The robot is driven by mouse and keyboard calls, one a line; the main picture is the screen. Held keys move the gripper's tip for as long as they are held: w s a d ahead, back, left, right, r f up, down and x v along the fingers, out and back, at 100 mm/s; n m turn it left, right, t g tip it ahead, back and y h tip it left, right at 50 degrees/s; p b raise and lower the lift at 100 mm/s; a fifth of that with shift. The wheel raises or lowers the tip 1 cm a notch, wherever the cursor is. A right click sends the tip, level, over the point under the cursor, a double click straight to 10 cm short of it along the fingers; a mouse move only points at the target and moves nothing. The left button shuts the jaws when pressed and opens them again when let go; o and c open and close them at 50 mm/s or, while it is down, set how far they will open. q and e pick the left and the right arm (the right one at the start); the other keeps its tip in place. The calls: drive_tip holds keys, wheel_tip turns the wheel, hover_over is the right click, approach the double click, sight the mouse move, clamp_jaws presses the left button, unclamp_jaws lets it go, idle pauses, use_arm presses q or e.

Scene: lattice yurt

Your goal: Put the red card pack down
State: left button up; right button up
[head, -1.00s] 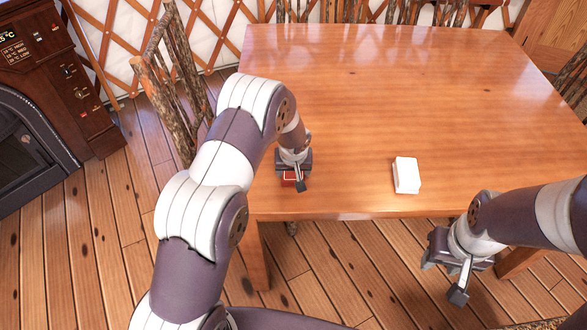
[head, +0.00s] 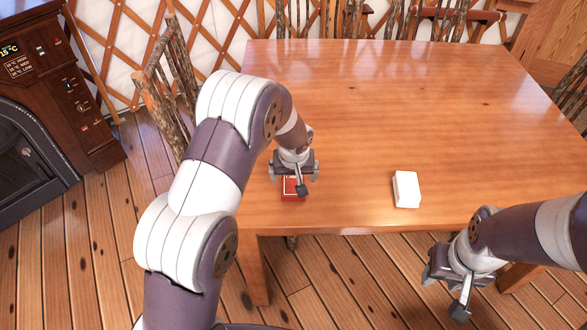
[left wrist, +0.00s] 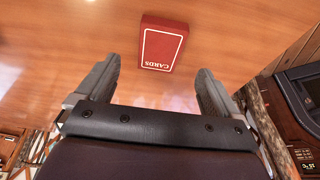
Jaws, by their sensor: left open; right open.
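The red card pack (head: 291,190) lies on the wooden table near its front left edge, partly hidden by my left gripper in the head view. In the left wrist view the pack (left wrist: 163,44) lies flat, its white "CARDS" lettering showing, just beyond the fingertips. My left gripper (head: 294,178) is open, above the pack; its two fingers stand wide apart in the left wrist view (left wrist: 157,82) with nothing between them. My right gripper (head: 445,290) is open and empty, in front of the table's front edge at the right.
A white card pack (head: 406,189) lies on the table (head: 430,110) to the right of the red one. The rest of the tabletop is clear. A rustic chair (head: 165,85) stands at the table's left, and a dark stove (head: 60,120) at the far left.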

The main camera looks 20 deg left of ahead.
use_arm(q)
drive_tip(key=s+a+r+m+g, duration=0.1)
drive_tip(key=s+r, duration=0.3)
drive_tip(key=s, duration=0.8)
drive_tip(key=s+a+r+m+h, duration=0.1)
drive_tip(key=s+r, duration=0.4)
drive_tip(key=s, duration=0.7)
drive_tip(key=shift+s+r+m+g, duration=0.15)
drive_tip(key=shift+m+g, duration=0.25)
drive_tip(key=shift+m, duration=0.3)
